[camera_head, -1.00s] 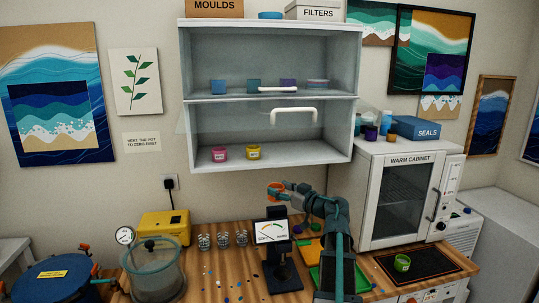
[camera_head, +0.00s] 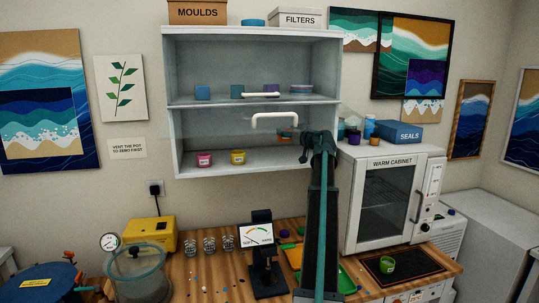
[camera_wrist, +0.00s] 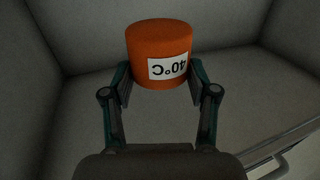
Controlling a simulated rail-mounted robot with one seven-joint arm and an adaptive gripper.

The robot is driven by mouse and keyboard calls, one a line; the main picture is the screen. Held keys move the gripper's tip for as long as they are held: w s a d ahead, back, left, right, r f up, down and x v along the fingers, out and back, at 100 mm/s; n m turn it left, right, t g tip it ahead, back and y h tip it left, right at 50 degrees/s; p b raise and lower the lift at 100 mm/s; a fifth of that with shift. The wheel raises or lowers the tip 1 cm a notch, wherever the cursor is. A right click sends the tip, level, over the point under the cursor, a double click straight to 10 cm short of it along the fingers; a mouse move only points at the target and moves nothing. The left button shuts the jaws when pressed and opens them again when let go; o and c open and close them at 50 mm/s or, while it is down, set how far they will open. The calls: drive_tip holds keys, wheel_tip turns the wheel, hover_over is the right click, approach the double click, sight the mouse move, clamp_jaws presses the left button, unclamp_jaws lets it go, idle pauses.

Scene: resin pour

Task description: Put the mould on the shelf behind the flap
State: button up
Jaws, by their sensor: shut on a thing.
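My gripper (camera_head: 300,138) is shut on the orange mould (camera_wrist: 160,55), which has an upside-down "40°C" label in the wrist view. A clear flap with a white handle (camera_head: 275,121) hangs across the upper part of that compartment and seems tilted outward. The lower shelf (camera_head: 265,164) carries a pink mould (camera_head: 204,159) and a yellow mould (camera_head: 238,157) at the left. The wrist view shows pale walls meeting around the held mould.
Right of the moulds, the lower shelf looks clear. Blue, teal and purple blocks (camera_head: 237,91) stand on the upper shelf, behind another white handle (camera_head: 262,95). The warm cabinet (camera_head: 385,200) stands right of my arm. A gauge stand (camera_head: 263,255) is on the bench below.

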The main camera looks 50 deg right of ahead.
wheel_tip(320, 180, down, 8)
drive_tip(key=shift+p, duration=0.7)
drive_tip(key=o, duration=1.2)
drive_tip(key=shift+f, duration=0.1)
drive_tip(key=b+v, duration=0.2)
drive_tip(key=v, duration=1)
drive_tip(key=shift+b, duration=0.35)
